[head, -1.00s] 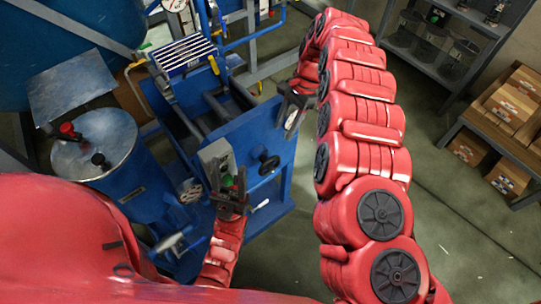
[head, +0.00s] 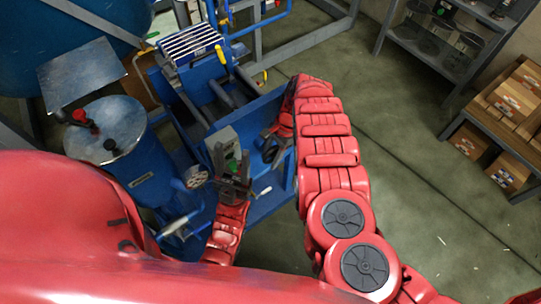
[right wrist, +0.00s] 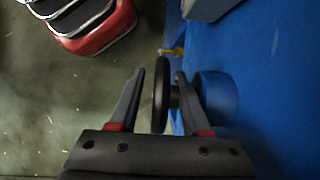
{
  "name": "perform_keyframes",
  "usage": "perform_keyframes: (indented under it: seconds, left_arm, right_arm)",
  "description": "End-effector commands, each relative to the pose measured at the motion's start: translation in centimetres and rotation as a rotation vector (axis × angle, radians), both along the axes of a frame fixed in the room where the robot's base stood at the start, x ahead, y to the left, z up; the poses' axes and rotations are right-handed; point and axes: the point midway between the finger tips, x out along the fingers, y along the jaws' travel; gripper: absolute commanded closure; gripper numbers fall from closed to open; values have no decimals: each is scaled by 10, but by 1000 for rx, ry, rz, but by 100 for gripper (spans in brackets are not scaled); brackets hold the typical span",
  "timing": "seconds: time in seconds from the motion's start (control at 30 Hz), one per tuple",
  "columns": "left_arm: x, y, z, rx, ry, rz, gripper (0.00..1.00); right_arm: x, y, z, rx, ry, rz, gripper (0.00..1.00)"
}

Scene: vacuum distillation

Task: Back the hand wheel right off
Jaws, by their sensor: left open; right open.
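The black hand wheel shows edge-on in the right wrist view (right wrist: 160,95), on a short shaft coming from a round blue boss (right wrist: 215,97). In the head view, the wheel is mostly hidden by my right gripper (head: 277,142). My right gripper (right wrist: 160,78) is open, with one finger on each side of the wheel rim. Gaps show between the fingers and the rim, so it does not look clamped. My left gripper (head: 236,168) is open in front of a grey control box (head: 221,145) with a green button; whether it touches the box is unclear.
The blue machine frame (head: 268,205) carries the wheel. A blue drum with a metal lid (head: 105,128) stands to the left. A shelf (head: 440,60) and a bench with cardboard boxes (head: 510,105) stand at the right. The floor between is clear.

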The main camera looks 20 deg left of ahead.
Motion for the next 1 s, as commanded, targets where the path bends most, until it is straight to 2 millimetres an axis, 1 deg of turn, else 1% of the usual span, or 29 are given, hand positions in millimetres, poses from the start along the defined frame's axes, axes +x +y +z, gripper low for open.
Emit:
perform_keyframes:
  seconds: [0.27,0.37,0.4,0.53,0.83,0.93,1.0]
  left_arm:
    - [0,0,0,0,0,0,48]
    - [0,0,0,0,0,0,48]
    - [0,0,0,0,0,0,48]
    - [0,0,0,0,0,0,48]
    - [0,0,2,0,0,0,48]
    - [0,0,13,0,0,0,48]
    - [0,0,27,0,0,0,48]
  right_arm:
    - [0,1,-1,0,0,1,52]
    - [0,0,-1,0,0,0,69]
    - [0,1,-1,0,0,1,76]
    - [0,1,-1,0,0,1,99]
    - [-1,1,0,-2,-2,0,100]
    - [-1,1,3,-20,-22,-1,100]
    - [-1,1,6,-46,-53,-2,100]
